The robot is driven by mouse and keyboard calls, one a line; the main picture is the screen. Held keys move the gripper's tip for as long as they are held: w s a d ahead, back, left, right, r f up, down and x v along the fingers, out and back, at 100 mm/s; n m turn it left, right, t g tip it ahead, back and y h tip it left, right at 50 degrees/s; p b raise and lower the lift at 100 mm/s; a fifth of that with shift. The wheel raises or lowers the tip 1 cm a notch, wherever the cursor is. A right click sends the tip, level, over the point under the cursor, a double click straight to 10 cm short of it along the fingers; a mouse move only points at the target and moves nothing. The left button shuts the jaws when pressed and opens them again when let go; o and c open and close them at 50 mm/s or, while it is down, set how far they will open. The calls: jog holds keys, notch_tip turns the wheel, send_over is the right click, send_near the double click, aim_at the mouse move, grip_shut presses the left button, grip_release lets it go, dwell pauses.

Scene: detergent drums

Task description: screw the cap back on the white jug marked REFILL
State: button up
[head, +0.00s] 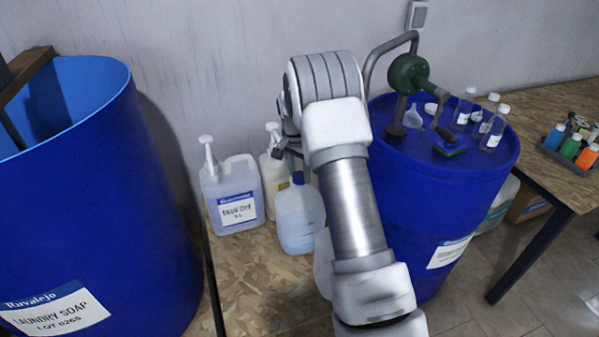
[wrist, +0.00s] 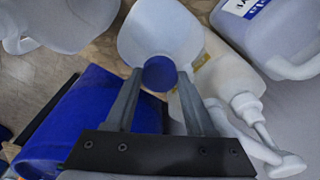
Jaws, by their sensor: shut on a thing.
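A whitish translucent jug (head: 299,217) stands upright on the wood-chip board table in the head view, left of my arm. No REFILL mark shows on its visible side. The same jug fills the upper middle of the wrist view (wrist: 160,32). My gripper (wrist: 159,74) is shut on a round blue cap (wrist: 159,73), one finger on each side. The cap is at the jug's mouth; it also shows at the jug's top in the head view (head: 297,178). Whether the threads are engaged cannot be seen. My gripper is mostly hidden behind my arm in the head view.
A BLUE DYE pump jug (head: 235,195) and a cream pump bottle (head: 272,170) stand close by on the left. Another pale jug (head: 322,262) is partly hidden by my arm. Large blue drums stand left (head: 95,210) and right (head: 440,185), the latter bearing a hand pump (head: 408,75).

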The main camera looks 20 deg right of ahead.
jog(key=m, duration=0.5)
jog(key=shift+f+g+p, duration=0.15)
jog(key=shift+g+p, duration=0.15)
jog(key=shift+a+m, duration=0.1)
jog(key=shift+m, duration=0.4)
jog(key=m+p, duration=0.1)
jog(key=m, duration=0.3)
jog(key=shift+m+g, duration=0.4)
jog(key=o, duration=1.1)
jog(key=shift+w, duration=0.1)
jog(key=shift+r+p, duration=0.25)
jog(key=shift+p, duration=0.05)
